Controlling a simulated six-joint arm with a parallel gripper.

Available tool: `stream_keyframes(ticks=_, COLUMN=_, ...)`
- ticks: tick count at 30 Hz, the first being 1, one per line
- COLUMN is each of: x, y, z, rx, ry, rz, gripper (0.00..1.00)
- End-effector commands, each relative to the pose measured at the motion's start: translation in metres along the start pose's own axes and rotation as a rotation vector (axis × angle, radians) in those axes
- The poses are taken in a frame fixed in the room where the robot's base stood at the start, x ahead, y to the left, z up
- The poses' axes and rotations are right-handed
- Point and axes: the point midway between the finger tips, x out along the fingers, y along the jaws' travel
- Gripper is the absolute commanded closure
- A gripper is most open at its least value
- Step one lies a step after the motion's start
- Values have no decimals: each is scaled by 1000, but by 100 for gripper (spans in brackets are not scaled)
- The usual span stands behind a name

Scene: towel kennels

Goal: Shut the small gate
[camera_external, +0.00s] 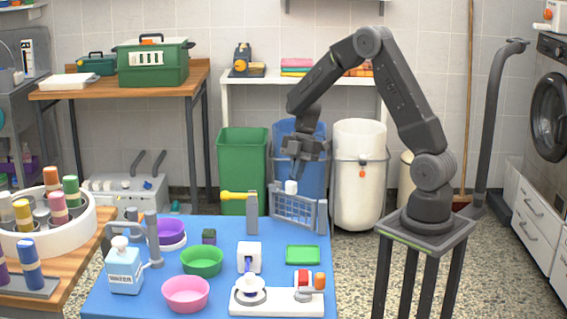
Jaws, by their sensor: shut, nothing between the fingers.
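The small gate (292,208) is a grey wire-mesh panel at the back right of the blue table. It hangs near a grey post (323,216) on its right. Another grey post (252,212) with a yellow bar (235,196) stands to its left. I cannot tell from this view whether the gate meets the left post. My gripper (291,178) is shut and empty, pointing down just above the gate's top edge. A small white piece (291,187) shows right below the fingertips. Whether they touch is too small to tell.
Green (242,165) and white (359,175) bins stand behind the table.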

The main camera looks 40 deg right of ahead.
Motion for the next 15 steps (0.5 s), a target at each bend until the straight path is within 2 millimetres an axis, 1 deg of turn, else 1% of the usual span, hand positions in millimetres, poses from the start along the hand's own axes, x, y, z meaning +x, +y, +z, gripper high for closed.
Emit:
stream_keyframes(ticks=6, x=7, y=5, z=-16, rx=-189, ry=0, rz=-77, gripper=100)
stream_keyframes(ticks=15, x=14, y=6, z=-34, rx=-392, ry=0, rz=-158, gripper=100)
